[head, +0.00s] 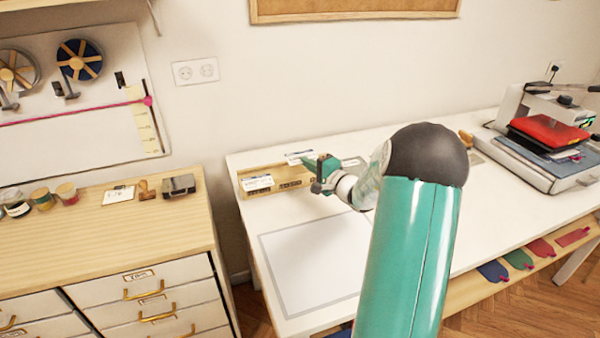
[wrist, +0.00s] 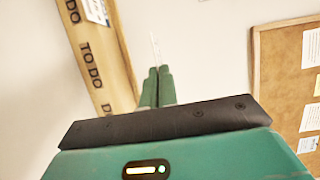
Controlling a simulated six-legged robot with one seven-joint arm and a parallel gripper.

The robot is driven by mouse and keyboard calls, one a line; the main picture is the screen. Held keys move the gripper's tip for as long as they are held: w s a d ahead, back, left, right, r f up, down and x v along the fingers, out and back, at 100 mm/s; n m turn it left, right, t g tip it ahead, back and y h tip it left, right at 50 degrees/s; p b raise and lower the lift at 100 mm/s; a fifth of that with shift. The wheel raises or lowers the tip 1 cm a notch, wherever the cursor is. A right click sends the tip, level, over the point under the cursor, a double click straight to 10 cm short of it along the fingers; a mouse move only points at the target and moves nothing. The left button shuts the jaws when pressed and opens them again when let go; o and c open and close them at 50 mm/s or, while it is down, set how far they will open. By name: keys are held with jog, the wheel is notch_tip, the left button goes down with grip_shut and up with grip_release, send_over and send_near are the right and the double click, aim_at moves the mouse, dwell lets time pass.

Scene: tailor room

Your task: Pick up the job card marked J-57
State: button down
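My gripper (head: 318,172) is above the right part of a wooden rack (head: 291,184) at the back left of the white table. In the wrist view its green fingers (wrist: 157,72) are together on a thin white card (wrist: 155,48), seen edge-on. In the head view this card (head: 298,157) shows pale at the fingertips, above the rack. Its marking cannot be read, so I cannot tell whether it is J-57. Another card (head: 257,183) stands at the rack's left. The wrist view shows the rack's "TO DO" lettering (wrist: 97,62) and part of a card in it (wrist: 96,10).
A heat press (head: 545,140) stands at the table's right end. A pale rectangular sheet (head: 310,262) lies at the front left. A wooden drawer cabinet (head: 120,240) stands to the left. A cork board (wrist: 292,80) hangs on the wall.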

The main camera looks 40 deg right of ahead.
jog(key=s+d+r, duration=0.4)
jog(key=s+d, duration=0.1)
jog(key=s, duration=0.3)
jog(key=shift+s+r, duration=0.25)
jog(key=shift+r, duration=0.15)
